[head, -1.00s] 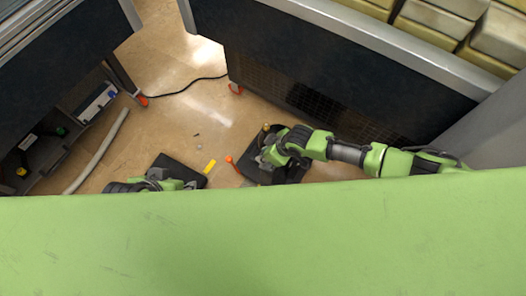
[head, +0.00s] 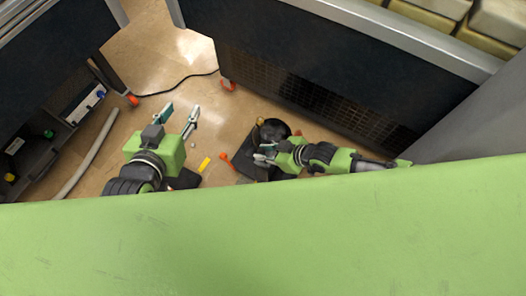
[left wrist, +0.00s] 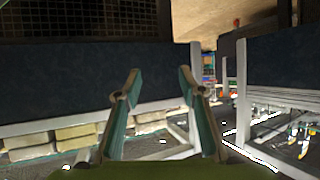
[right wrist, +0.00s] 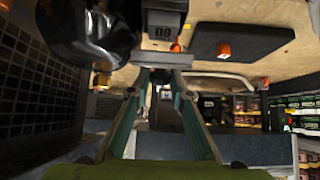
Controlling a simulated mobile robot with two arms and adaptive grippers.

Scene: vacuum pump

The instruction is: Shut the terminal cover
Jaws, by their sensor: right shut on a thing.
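The vacuum pump (head: 273,128) is a dark rounded body on the floor, right of centre in the head view. In the right wrist view its black body (right wrist: 80,35) fills the upper left, beside a dark box (right wrist: 162,22) with a "09" marking. A grey flat part that looks like the terminal cover (right wrist: 180,59) lies along the box's near edge. My right gripper (right wrist: 160,80) is shut on it at the fingertips; the exact contact is small and dark. My left gripper (head: 180,112) is open and empty above the floor, left of the pump.
An orange-handled item (head: 225,160), a yellow piece (head: 204,164) and a black mat (head: 185,180) lie between my arms. A black cable (head: 180,86) and a pale hose (head: 88,155) lie on the floor. A dark-sided bench (head: 300,55) stands behind the pump.

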